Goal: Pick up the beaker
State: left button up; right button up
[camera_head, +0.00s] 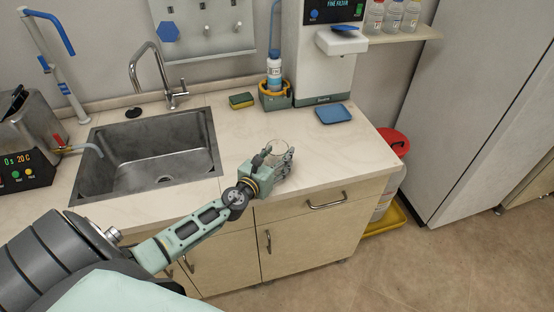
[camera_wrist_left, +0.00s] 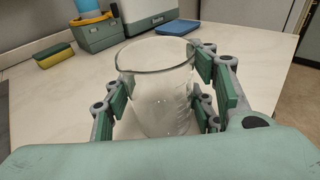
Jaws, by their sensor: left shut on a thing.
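The clear glass beaker (camera_head: 277,147) stands upright at the counter's front part, right of the sink. It also shows in the left wrist view (camera_wrist_left: 158,95), between the fingers. My left gripper (camera_head: 275,160) is shut on the beaker, with green finger pads on both sides of its wall. The lower part of the beaker is partly hidden by the hand in the head view. I cannot tell whether its base touches the counter. My right gripper is in neither view.
A sink (camera_head: 150,160) with a faucet (camera_head: 160,75) lies to the left. A sponge (camera_head: 241,100), a bottle in a green holder (camera_head: 275,95), a dispenser machine (camera_head: 325,60) and a blue tray (camera_head: 333,113) stand behind. Counter right of the beaker is clear.

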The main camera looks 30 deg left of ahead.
pick_arm(q)
jog(key=shift+r+p, duration=0.3)
jog(key=shift+r, duration=0.1)
notch_tip(320, 180, up, 4)
jog(key=p, duration=0.2)
jog(key=shift+p, duration=0.4)
jog(key=d+r+p, duration=0.2)
jog(key=d+r, duration=0.4)
jog(key=d, duration=0.5)
jog(key=shift+s+d, duration=0.15)
jog(key=shift+d, duration=0.2)
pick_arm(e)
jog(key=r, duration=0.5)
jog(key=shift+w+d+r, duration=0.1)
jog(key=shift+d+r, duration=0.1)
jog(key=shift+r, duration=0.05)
pick_arm(q)
jog(key=shift+r, duration=0.1)
